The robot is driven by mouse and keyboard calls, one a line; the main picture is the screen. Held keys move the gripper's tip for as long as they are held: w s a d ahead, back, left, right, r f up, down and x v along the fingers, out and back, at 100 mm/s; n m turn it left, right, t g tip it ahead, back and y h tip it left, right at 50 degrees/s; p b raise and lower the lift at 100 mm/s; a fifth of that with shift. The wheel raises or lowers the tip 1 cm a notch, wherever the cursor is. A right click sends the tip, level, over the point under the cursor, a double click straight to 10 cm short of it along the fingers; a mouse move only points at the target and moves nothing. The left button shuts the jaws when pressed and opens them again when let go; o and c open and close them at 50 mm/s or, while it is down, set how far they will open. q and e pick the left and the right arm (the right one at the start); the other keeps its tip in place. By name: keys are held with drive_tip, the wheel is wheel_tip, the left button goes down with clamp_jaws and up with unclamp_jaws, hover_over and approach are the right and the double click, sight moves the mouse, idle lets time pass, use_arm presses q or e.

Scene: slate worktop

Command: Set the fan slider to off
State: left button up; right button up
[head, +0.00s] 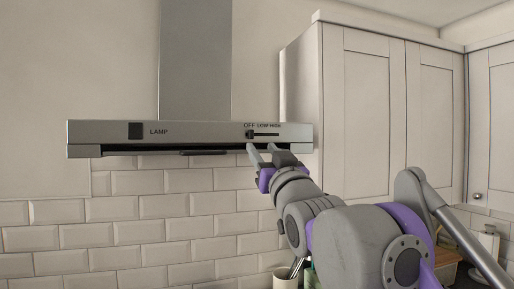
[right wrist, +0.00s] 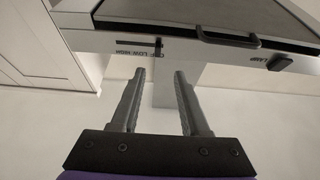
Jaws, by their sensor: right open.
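The fan slider's dark knob (head: 250,134) sits on the front of the range hood (head: 200,131), at the left end of its slot, under the word OFF. In the right wrist view the picture is turned over, and the knob (right wrist: 158,47) shows at the slot end nearest the LAMP label. My right gripper (head: 262,147) is open, with its fingertips just below the slider panel in the head view. In the right wrist view the two fingers (right wrist: 157,73) are apart with nothing between them, and the knob appears clear of them. My left gripper is not in view.
A dark lamp switch (head: 135,131) is at the hood's left; a handle (right wrist: 228,39) is on its underside. Tall cabinets (head: 365,110) stand close at the right. A utensil holder (head: 285,279) is below. The tiled wall left of my arm is clear.

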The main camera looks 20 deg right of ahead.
drive_tip(key=shift+v, duration=1)
wheel_tip(320, 180, down, 33)
drive_tip(key=s+g+h, duration=0.1)
drive_tip(key=s+g, duration=0.2)
drive_tip(key=g, duration=0.5)
drive_tip(key=s+f+g, duration=0.3)
drive_tip(key=s+f, duration=0.3)
drive_tip(key=f, duration=0.4)
drive_tip(key=s+f+g, duration=0.3)
drive_tip(key=s+f, duration=0.4)
drive_tip(key=f, duration=0.4)
drive_tip(key=s+f+g, duration=0.2)
drive_tip(key=s+f, duration=0.5)
drive_tip(key=f, duration=0.4)
drive_tip(key=shift+s+g, duration=0.25)
drive_tip(key=shift+g, duration=0.15)
